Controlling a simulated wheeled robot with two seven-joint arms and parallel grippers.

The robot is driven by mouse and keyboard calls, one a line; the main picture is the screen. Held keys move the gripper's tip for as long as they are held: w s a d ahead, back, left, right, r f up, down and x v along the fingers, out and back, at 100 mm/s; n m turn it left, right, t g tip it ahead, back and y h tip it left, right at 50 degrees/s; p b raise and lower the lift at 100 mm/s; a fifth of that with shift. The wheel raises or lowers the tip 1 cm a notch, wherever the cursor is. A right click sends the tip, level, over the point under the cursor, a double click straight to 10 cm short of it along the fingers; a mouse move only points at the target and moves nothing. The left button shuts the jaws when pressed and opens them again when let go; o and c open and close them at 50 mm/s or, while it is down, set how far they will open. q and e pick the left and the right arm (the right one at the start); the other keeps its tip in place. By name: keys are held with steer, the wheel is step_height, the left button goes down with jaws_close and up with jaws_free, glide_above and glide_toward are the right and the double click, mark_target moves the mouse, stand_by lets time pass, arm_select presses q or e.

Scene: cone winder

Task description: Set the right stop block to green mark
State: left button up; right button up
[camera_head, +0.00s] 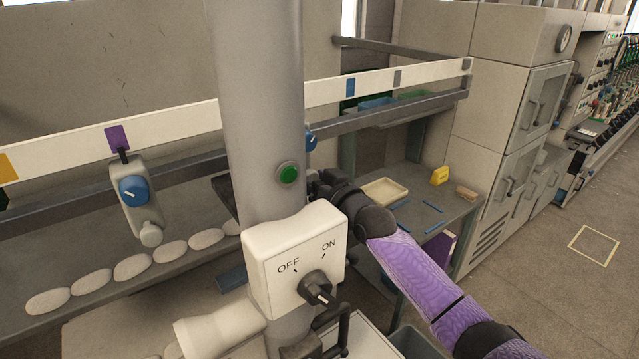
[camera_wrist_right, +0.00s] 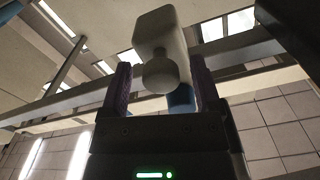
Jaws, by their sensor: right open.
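The right stop block is mostly hidden behind the grey column in the head view; only its blue knob (camera_head: 311,138) shows at the column's right edge. In the right wrist view the pale stop block (camera_wrist_right: 158,30) fills the upper middle, with its round handle end (camera_wrist_right: 166,76) between my open fingers. My right gripper (camera_wrist_right: 160,75) is open around that end; I cannot tell whether a finger touches it. In the head view my right gripper is hidden behind the column. The white rail scale (camera_head: 190,118) shows yellow, purple, blue and grey marks; I see no green mark on it. My left gripper is out of view.
The left stop block (camera_head: 135,200) hangs under the purple mark (camera_head: 118,138). The column (camera_head: 262,100) with a green button (camera_head: 288,173) and OFF/ON switch box (camera_head: 295,262) stands in front of the rail. A side table (camera_head: 405,240) holds a tray and small items.

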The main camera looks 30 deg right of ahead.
steer(key=s, duration=0.9)
steer(key=shift+s+d+b, duration=0.25)
steer(key=shift+d+b, duration=0.15)
